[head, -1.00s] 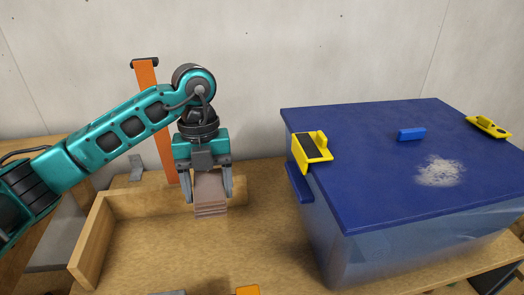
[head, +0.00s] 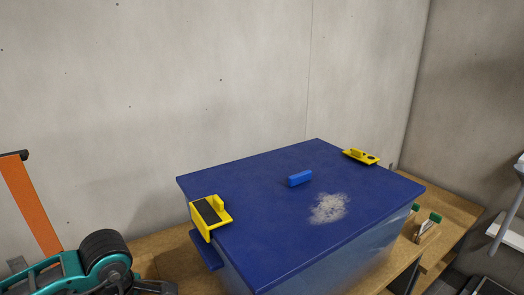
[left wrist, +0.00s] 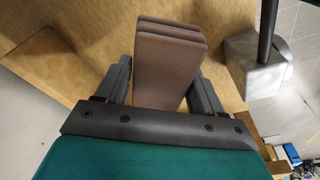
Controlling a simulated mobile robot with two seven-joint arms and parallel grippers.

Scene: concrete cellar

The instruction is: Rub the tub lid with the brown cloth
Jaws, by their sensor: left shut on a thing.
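The tub lid (head: 270,225) is dark blue, flat and closed on the tub, with a pale dusty patch (head: 328,208) on its right part and a small blue handle (head: 300,178) near the middle. A yellow latch (head: 211,215) sits at its left edge and another (head: 361,157) at the far right. The brown cloth (left wrist: 170,60), folded in layers, is between the fingers of my left gripper (left wrist: 165,85), which is shut on it in the left wrist view. In the head view only part of my left arm shows at the bottom left. My right gripper is not in view.
The translucent blue tub (head: 340,265) stands on a wooden bench (head: 165,255). An orange upright bar (head: 30,205) is at the left. Green-and-white clamp-like items (head: 429,226) lie right of the tub. The air above the lid is clear.

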